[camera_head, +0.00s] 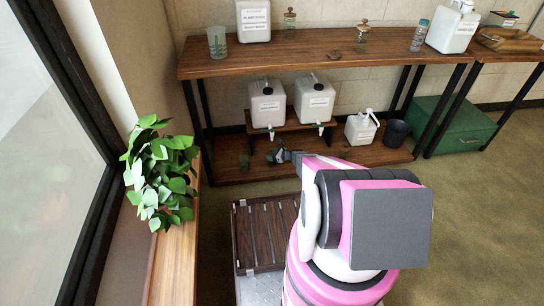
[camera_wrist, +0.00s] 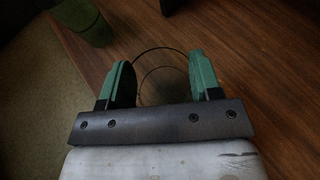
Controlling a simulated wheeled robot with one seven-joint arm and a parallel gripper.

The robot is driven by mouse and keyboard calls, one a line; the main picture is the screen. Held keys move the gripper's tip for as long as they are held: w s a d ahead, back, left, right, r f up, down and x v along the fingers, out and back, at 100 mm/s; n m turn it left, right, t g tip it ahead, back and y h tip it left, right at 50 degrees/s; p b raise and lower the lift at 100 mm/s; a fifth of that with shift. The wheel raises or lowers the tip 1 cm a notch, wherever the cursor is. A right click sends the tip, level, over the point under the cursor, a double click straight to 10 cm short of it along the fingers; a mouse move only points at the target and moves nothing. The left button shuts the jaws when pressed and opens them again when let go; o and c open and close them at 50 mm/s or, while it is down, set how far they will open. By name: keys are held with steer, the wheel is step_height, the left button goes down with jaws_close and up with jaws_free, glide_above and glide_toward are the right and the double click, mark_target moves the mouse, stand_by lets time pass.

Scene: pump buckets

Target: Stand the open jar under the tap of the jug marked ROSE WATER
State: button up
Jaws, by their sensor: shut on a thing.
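Two white jugs, the left one (camera_head: 267,104) and the right one (camera_head: 314,98), stand on a low wooden riser on the bottom shelf. Each has a tap low on its front, the left tap (camera_head: 271,132) and the right tap (camera_head: 320,128). Their labels are too small to read, so I cannot tell which says ROSE WATER. My gripper (camera_head: 279,156) is low in front of the left jug. In the wrist view its green fingers (camera_wrist: 160,88) are shut on a clear open jar (camera_wrist: 161,70), whose round rim shows between them. The jar is barely visible in the head view.
A white pump bottle (camera_head: 361,128) and dark bucket (camera_head: 397,132) stand right. The tabletop (camera_head: 300,58) overhangs the shelf. A plant (camera_head: 160,172) is left.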

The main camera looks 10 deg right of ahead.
steer(key=shift+f, duration=0.15)
steer(key=o, duration=1.1)
